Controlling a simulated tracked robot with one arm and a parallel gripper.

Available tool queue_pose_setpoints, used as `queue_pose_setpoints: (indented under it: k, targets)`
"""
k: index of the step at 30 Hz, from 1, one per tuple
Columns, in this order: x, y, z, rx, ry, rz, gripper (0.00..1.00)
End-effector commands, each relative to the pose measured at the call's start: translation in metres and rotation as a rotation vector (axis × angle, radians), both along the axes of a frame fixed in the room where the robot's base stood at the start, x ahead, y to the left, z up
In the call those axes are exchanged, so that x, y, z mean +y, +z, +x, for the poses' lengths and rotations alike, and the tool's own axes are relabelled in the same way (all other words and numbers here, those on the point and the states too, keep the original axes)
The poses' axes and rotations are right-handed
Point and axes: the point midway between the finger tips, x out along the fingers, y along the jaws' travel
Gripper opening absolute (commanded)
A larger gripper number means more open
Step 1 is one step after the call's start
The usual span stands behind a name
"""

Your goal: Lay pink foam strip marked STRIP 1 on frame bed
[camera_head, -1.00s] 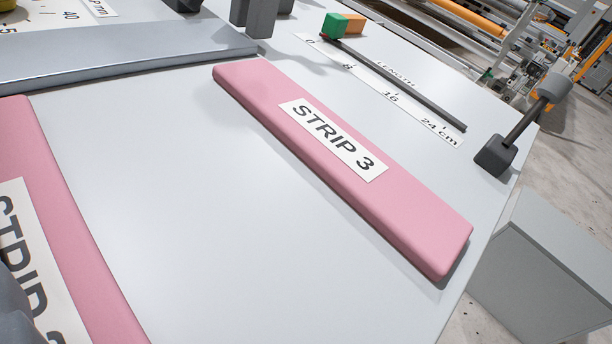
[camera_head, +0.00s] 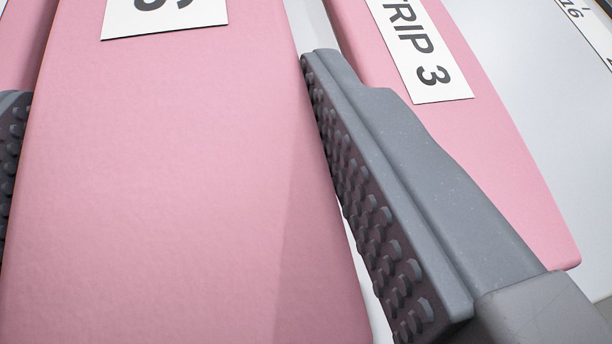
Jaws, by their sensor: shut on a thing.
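A wide pink foam strip (camera_head: 180,190) fills the left and middle of the view, between the two fingers of my gripper (camera_head: 165,80). My gripper is shut on this strip; the studded grey pads lie along its two long sides. Its white label (camera_head: 160,12) is cut by the top edge; only part of an S shows, so its number cannot be read. The frame bed is not recognisable in this view.
Another pink strip, labelled STRIP 3 (camera_head: 490,150), lies on the pale table (camera_head: 535,85) just right of my right finger. More pink (camera_head: 18,45) shows beyond my left finger. A printed scale (camera_head: 585,22) is at the upper right.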

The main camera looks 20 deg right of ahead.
Motion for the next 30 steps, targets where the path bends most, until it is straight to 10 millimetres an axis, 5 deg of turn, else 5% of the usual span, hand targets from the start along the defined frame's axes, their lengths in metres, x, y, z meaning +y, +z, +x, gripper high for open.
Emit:
queue_pose_setpoints:
  k: [9,16,17,19,30]
  targets:
    - [0.0,-0.035,0.0,0.003,0.0,0.0,0.38]
    - [0.0,-0.035,0.0,0.001,0.0,-0.001,0.38]
    - [0.0,-0.035,0.0,0.001,0.0,-0.001,0.66]
    - [0.0,-0.035,0.0,0.001,0.001,-0.001,0.85]
    - [0.001,-0.033,-0.002,0.0,0.001,-0.001,0.85]
